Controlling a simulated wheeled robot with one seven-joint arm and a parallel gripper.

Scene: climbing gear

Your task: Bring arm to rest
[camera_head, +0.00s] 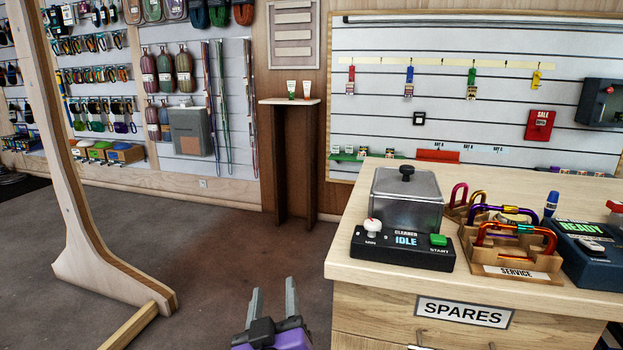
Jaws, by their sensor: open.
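My gripper (272,299) shows at the bottom middle of the head view. Its two grey fingers point up and away from me and stand apart, with nothing between them. It is over the brown floor, to the left of the wooden counter (343,262) and apart from it. The rest of my arm is mostly out of view below the frame.
The counter carries a cleaner box (402,250) reading IDLE, a wooden service rack (510,265) with several carabiners, and a dark device (590,250) reading READY. A wooden post (55,150) stands at left. A narrow pedestal (290,160) stands behind. Floor between is clear.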

